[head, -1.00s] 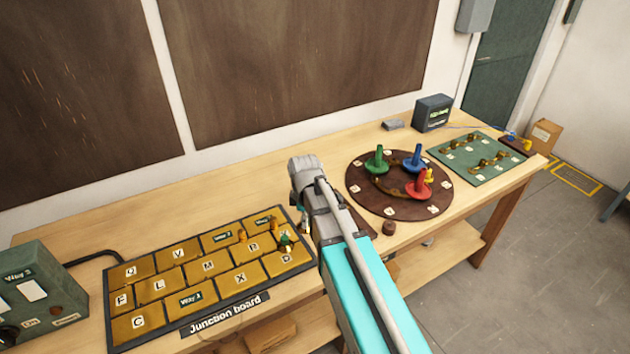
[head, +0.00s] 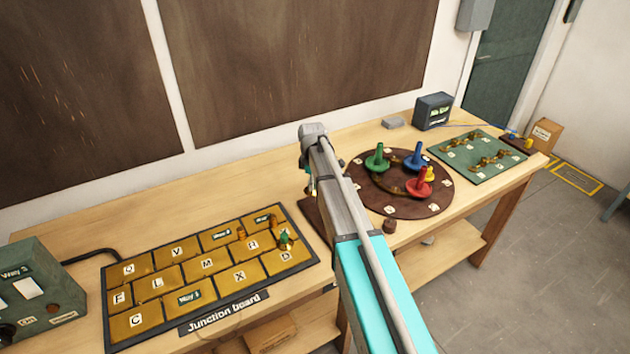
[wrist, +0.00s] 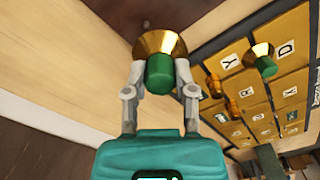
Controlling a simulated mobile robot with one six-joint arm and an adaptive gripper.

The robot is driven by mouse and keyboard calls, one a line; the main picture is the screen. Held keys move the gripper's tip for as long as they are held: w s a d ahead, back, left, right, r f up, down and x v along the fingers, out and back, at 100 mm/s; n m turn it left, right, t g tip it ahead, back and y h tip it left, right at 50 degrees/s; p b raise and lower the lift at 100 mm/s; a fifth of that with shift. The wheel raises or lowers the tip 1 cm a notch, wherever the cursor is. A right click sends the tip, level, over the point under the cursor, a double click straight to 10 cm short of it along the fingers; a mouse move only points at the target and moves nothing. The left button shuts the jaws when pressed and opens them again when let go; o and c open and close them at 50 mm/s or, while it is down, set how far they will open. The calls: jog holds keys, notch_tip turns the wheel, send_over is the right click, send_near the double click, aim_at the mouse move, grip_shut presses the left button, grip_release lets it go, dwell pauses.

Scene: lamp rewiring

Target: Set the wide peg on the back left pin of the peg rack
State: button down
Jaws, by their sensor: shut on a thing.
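My gripper (wrist: 160,72) is shut on the wide peg (wrist: 158,45), which has a flared brass body and a green end. In the head view, only a sliver of brass (head: 312,190) shows beside my arm, above the bench. A dark brown board (head: 314,214), possibly the peg rack, lies partly behind my arm, right of the junction board. Its pins are hidden from the head view.
The junction board (head: 160,285) holds a green-topped peg (head: 285,240) and small brass pegs. A round brown turntable (head: 440,205) carries green, blue and red pieces. A brown knob (head: 389,226) stands near the bench's front edge. A green board (head: 462,170) lies farther right.

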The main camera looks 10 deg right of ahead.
aim_at(313, 202)
jog(key=shift+w+d+f, duration=0.1)
jog(key=shift+w+d, duration=0.1)
jog(key=shift+w, duration=0.3)
jog(key=shift+w+d, duration=0.15)
jog(key=shift+w, duration=0.3)
jog(key=shift+f+b, duration=3.4)
jog(key=shift+b, duration=0.05)
jog(key=shift+f+b, duration=0.6)
jog(key=shift+c, duration=1.8)
grip_release()
jog(key=shift+r, duration=0.1)
